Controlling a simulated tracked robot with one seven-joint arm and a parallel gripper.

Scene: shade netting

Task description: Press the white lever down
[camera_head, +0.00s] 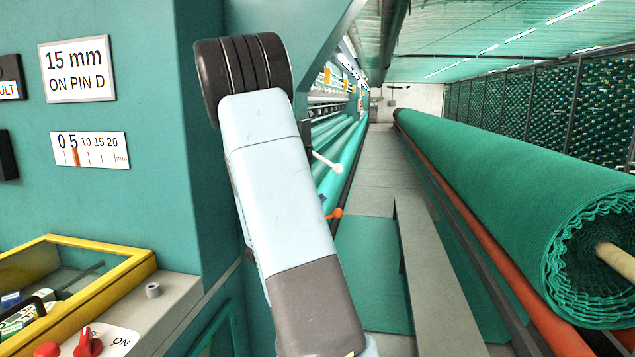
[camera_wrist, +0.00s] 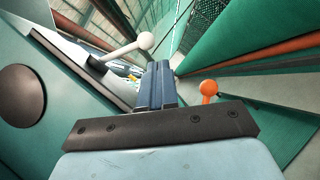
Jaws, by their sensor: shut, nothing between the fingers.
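The white lever (camera_head: 327,162) is a thin rod with a round knob, sticking out from the machine side just right of my arm. In the wrist view the white lever (camera_wrist: 124,50) slants up to its ball knob at the upper middle. My gripper (camera_wrist: 158,68) shows there as blue-grey fingers, shut and empty. The fingertips appear just below and right of the knob in the picture, with a gap visible; the depth between them is unclear.
An orange-knobbed lever (camera_head: 335,213) stands below the white one, and right of my fingers in the wrist view (camera_wrist: 209,88). A large green netting roll (camera_head: 500,180) lies at right. A yellow-framed box (camera_head: 140,268) and red switch (camera_head: 88,343) are at lower left.

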